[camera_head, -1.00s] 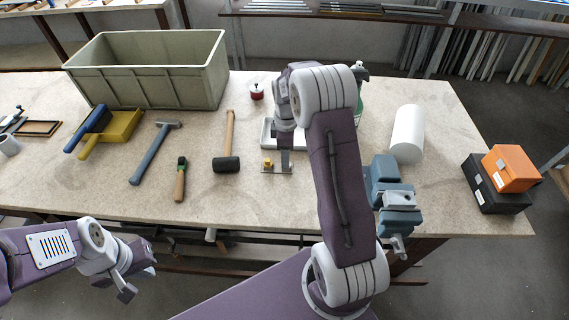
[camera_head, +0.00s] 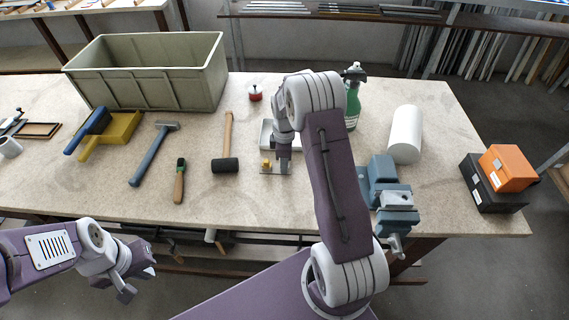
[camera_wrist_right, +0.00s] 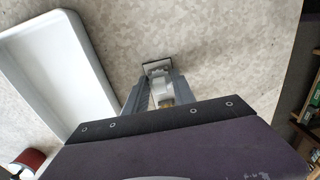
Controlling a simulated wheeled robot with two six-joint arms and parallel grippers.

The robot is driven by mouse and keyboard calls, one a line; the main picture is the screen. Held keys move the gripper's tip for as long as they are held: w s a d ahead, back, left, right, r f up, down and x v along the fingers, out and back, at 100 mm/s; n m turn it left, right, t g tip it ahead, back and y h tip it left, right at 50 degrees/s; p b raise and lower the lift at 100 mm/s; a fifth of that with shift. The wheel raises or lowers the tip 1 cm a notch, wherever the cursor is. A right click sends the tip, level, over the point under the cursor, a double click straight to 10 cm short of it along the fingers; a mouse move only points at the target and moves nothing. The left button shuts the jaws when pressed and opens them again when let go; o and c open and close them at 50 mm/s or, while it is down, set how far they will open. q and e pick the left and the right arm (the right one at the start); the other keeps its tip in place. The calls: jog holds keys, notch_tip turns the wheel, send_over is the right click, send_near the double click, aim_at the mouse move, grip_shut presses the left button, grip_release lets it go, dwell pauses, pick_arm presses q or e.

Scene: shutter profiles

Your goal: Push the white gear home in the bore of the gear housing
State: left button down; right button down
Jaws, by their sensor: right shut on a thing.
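My right gripper (camera_wrist_right: 158,95) is shut on a small pale piece, the white gear (camera_wrist_right: 162,88), which shows between its fingers in the right wrist view. A small grey plate with a dark edge, taken as the gear housing (camera_wrist_right: 157,66), lies just beyond the fingertips. In the head view my right gripper (camera_head: 284,158) is over the housing's flat plate (camera_head: 274,171), which has a yellow block at its left. The gear and the bore are hidden there, so I cannot tell how deep the gear sits. My left gripper (camera_head: 140,282) is open and empty, off the table's front edge.
A white tray (camera_wrist_right: 62,75) lies close beside the right gripper, with a red pot (camera_head: 255,93) behind. A mallet (camera_head: 226,155) is to the left. A blue vise (camera_head: 385,180), white roll (camera_head: 406,135) and green bottle (camera_head: 353,105) are to the right.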

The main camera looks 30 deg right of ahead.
jog(key=r, duration=0.4)
jog(key=shift+s+d+r+b, duration=0.25)
jog(key=shift+d+b, duration=0.05)
jog(key=shift+d, duration=0.05)
jog(key=s+d+r, duration=0.6)
jog(key=s+d, duration=0.1)
jog(key=s, duration=0.1)
jog(key=shift+r+b, duration=0.2)
jog(key=shift+b, duration=0.25)
jog(key=shift+d, duration=0.1)
